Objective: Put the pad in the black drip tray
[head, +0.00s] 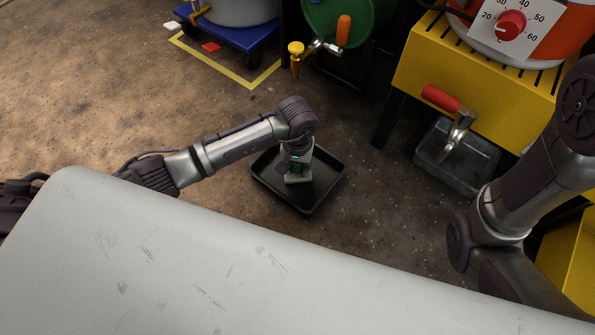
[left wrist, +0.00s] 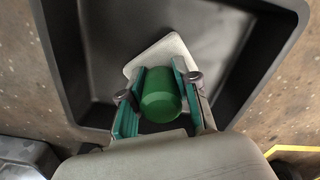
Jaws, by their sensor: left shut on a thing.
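The black drip tray (head: 308,207) lies on the floor near the middle of the head view; its wall fills much of the left wrist view (left wrist: 64,60). The pale grey pad (head: 297,179) is inside the tray's outline, below my left gripper (head: 299,168). In the left wrist view my left gripper (left wrist: 160,98) is shut on the green knob (left wrist: 160,90) that stands over the pale pad (left wrist: 165,53). I cannot tell whether the pad touches the tray floor. My right arm is at the right edge; its gripper is out of view.
A clear grey bin (head: 462,165) stands under a red-handled tap (head: 445,100) on a yellow stand (head: 470,75). A green drum (head: 335,22) with a tap is at the back. A blue dolly (head: 238,38) stands by yellow floor tape.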

